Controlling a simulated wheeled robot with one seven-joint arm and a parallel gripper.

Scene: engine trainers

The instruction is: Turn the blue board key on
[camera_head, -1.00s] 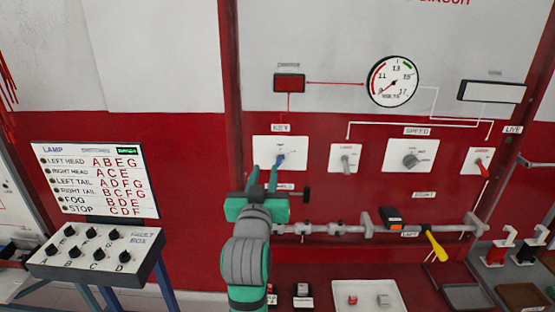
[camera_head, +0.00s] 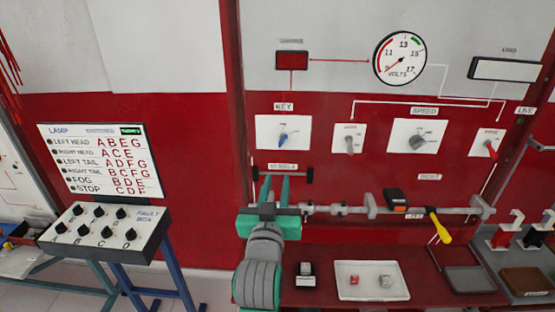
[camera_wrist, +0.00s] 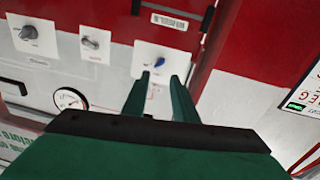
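The blue key (camera_head: 283,139) sits in a white panel (camera_head: 264,127) under the KEY label on the red board. Its handle looks tilted in the head view. The blue key also shows in the wrist view (camera_wrist: 159,62), just beyond the fingertips. My gripper (camera_head: 277,178) is below the key panel, its green fingers pointing up, apart and empty. In the wrist view my gripper (camera_wrist: 159,76) has a clear gap between the fingers, and they do not touch the key.
A grey switch (camera_head: 349,139), the SPEED knob (camera_head: 418,140) and a red switch (camera_head: 490,147) are to the right. A voltmeter (camera_head: 399,58) is above. A grey rail (camera_head: 345,210) with a yellow-handled tool (camera_head: 439,228) runs below. A fault box (camera_head: 104,226) stands left.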

